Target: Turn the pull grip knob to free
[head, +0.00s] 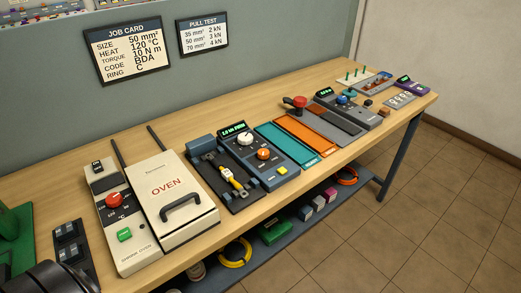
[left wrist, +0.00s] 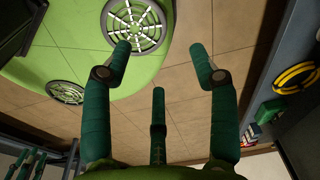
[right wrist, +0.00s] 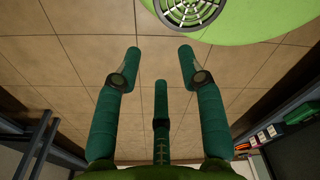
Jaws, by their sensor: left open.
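The pull tester (head: 274,172) is a blue-grey unit on the bench with a lit green display (head: 232,130). It carries a white knob (head: 246,138), an orange knob (head: 263,153) and a yellow button (head: 282,170). Which knob is the pull grip knob, and its setting, are too small to read. A dark bed to its left holds a yellow piece (head: 232,178). My left gripper (left wrist: 164,60) has its fingers spread, empty, over the floor. My right gripper (right wrist: 161,62) is likewise spread and empty. Neither gripper's fingers show in the head view.
A cream oven (head: 172,225) and a heater unit with a red knob (head: 115,200) stand left of the tester. Teal (head: 286,148) and orange trays lie to its right. A lower shelf holds a yellow coil (head: 236,252). The floor (head: 430,190) beyond the bench is clear.

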